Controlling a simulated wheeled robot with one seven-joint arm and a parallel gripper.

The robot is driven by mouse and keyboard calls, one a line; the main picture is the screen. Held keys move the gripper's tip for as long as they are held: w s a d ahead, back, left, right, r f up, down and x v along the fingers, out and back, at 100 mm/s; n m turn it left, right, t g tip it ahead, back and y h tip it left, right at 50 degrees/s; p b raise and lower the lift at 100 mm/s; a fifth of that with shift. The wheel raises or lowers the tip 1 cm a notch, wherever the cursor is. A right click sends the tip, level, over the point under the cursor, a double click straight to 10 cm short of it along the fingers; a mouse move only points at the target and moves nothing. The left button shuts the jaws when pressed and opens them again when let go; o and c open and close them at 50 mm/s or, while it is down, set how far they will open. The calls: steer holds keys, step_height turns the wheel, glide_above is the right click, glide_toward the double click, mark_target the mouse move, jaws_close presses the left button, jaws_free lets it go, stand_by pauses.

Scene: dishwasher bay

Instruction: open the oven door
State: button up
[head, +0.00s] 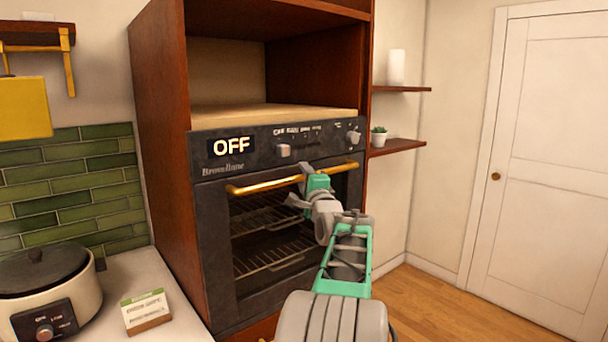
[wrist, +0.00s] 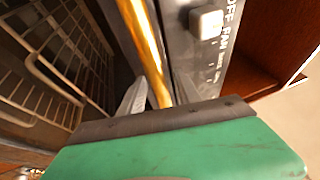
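The oven (head: 215,250) is black and built into a brown wooden cabinet. Its door looks shut in the head view, with wire racks showing through the window. The gold bar handle (head: 262,186) runs across the top of the door. My gripper (head: 305,180) is at the handle, right of its middle. In the wrist view the handle (wrist: 146,45) passes between the two fingers of my gripper (wrist: 160,92). The fingers stand apart on either side of the bar, with a little space showing. The fingertips are partly hidden in the head view.
The control panel (head: 262,147) with an OFF display and knobs is just above the handle. A cooker (head: 50,285) and a small card box (head: 146,311) stand on the counter at left. Wooden floor (head: 440,305) is clear at right, before a white door (head: 545,150).

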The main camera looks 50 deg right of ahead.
jaws_close()
stand_by(0.4)
stand_by(1.0)
